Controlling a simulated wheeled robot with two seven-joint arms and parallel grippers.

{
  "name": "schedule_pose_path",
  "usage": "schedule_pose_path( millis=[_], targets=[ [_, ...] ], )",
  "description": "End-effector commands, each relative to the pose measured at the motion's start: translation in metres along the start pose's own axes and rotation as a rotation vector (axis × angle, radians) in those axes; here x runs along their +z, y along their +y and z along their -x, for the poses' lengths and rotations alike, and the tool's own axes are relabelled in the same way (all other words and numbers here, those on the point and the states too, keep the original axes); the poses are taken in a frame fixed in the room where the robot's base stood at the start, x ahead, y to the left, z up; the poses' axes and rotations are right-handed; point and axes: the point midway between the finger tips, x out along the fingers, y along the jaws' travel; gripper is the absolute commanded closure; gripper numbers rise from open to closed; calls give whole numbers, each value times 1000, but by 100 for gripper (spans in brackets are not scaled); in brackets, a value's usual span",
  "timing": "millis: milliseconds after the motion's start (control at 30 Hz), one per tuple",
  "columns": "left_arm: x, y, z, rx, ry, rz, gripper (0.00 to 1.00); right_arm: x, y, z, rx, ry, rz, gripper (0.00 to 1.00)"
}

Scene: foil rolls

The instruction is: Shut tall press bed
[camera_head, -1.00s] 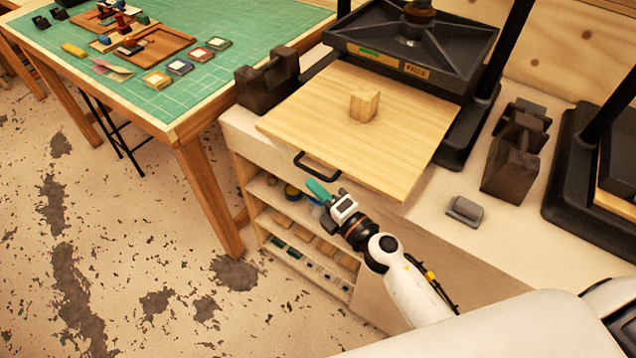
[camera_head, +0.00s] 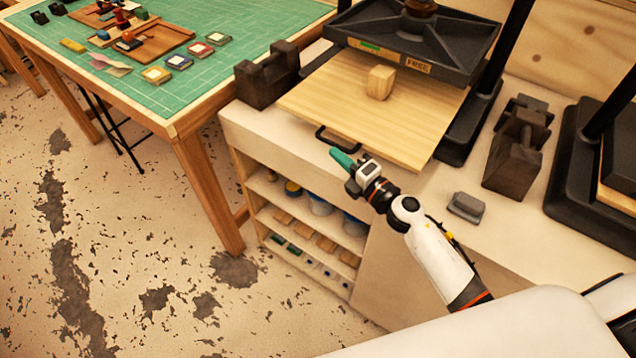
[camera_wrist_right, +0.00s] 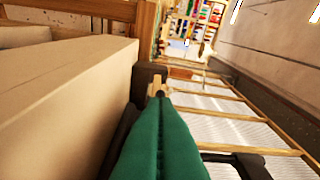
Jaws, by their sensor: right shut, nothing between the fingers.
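The tall press (camera_head: 412,45) is dark, with a heavy platen between two posts. Its pale wooden bed (camera_head: 340,105) juts out from under the platen toward me, partly open, with a small wooden block (camera_head: 380,83) on it. A black bar handle (camera_head: 333,139) is on the bed's front edge. My right gripper (camera_head: 341,157) has green fingers, shut and empty, at the front edge just below the handle in the picture; I cannot tell whether they touch. In the right wrist view the shut green fingers (camera_wrist_right: 160,125) point ahead. My left gripper is not in view.
A second press (camera_head: 590,150) stands at the right. Dark weights (camera_head: 515,150) and a grey block (camera_head: 466,207) rest on the counter beside the bed, and another dark holder (camera_head: 266,78) at its left. Open shelves (camera_head: 305,225) lie below. A green-topped table (camera_head: 215,80) is at left.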

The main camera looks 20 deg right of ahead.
Motion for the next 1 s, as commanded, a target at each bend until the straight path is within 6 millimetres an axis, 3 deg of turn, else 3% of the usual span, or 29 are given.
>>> schedule_pose_path(
  millis=[33,200,500,700,1000],
  targets=[
    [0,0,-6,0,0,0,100,-16,5,-4,0,5,6,100],
    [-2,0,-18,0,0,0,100,-56,13,-14,0,5,5,100],
    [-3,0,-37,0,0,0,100,-108,23,-28,0,4,3,100],
    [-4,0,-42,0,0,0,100,-123,25,-32,0,1,1,100],
    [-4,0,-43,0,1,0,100,-128,25,-34,1,1,-1,100]
  ],
)
